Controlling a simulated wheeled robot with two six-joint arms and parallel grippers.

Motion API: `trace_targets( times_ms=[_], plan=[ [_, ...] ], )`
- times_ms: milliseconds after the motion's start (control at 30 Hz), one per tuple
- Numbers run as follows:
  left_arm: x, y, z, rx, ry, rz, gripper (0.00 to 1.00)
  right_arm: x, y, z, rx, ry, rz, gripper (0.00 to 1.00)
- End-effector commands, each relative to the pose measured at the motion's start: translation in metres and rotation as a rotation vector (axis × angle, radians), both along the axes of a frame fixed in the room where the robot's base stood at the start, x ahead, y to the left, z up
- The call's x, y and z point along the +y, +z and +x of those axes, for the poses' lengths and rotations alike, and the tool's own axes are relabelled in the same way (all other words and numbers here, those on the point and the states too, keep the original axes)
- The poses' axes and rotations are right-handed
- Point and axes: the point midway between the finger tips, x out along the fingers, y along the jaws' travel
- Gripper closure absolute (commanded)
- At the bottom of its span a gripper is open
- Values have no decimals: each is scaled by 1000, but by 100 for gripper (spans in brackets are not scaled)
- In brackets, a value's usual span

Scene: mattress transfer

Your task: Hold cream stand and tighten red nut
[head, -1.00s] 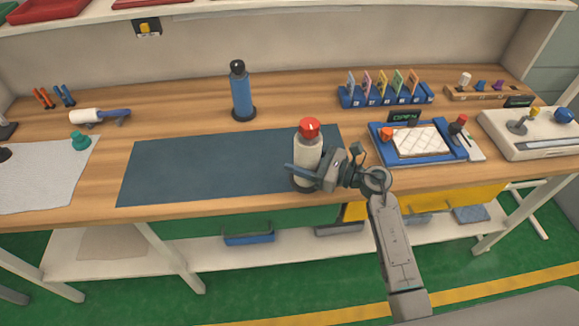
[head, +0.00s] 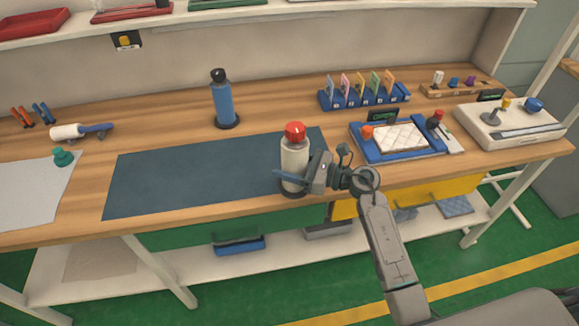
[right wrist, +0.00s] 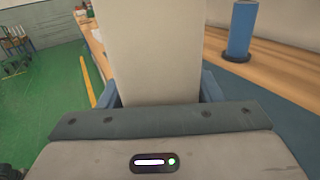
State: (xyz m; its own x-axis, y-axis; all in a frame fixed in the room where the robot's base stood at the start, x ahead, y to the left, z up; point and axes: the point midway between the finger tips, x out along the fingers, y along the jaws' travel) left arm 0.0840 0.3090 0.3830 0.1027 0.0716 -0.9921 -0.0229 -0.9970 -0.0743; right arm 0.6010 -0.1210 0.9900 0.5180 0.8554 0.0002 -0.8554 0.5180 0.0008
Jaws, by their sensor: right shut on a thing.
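The cream stand (head: 294,155) stands upright near the front edge of the dark blue mat, on its dark round base. The red nut (head: 294,132) sits on its top. My right gripper (head: 291,176) is shut around the lower part of the cream stand. In the right wrist view the cream body (right wrist: 155,50) fills the space between the blue fingers; the red nut is out of that view. My left gripper is not in view.
A blue bottle-like stand (head: 223,103) with a black top stands behind the mat (head: 180,178). To the right are a blue fixture with a white quilted pad (head: 400,138), a blue card rack (head: 365,98) and a white control box (head: 510,125). The mat's left part is clear.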

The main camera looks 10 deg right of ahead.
Motion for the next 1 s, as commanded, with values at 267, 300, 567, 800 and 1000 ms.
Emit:
trace_targets(
  times_ms=[267,300,567,800,1000],
  plan=[
    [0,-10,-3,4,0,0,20,0,1,16,-5,0,2,96],
    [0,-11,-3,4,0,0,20,1,1,18,-5,0,1,96],
    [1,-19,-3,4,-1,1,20,1,1,31,-5,0,1,96],
    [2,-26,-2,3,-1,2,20,1,1,44,-5,0,2,96],
    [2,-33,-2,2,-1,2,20,1,1,54,-6,0,2,96]
  ],
)
